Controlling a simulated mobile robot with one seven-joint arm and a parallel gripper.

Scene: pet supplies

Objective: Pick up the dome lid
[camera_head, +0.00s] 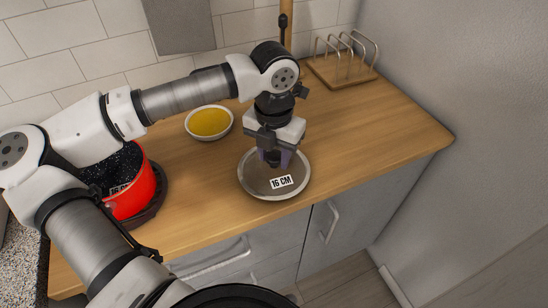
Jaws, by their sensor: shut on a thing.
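The dome lid (258,182) is a round, grey, see-through disc with a pale rim and a white "16 CM" label. It is at the middle of the wooden counter, near its front edge. My gripper (273,162) points down over the lid's centre and is shut on it, at what looks like its knob. The knob itself is mostly hidden by the fingers. I cannot tell whether the lid rests on the counter or is slightly raised.
A red pot (137,197) with a "16 CM" label stands on a dark round base at the left, partly behind my arm. A white bowl with yellow contents (209,122) is behind the lid. A wire rack (341,62) is at the back right. The counter's right side is clear.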

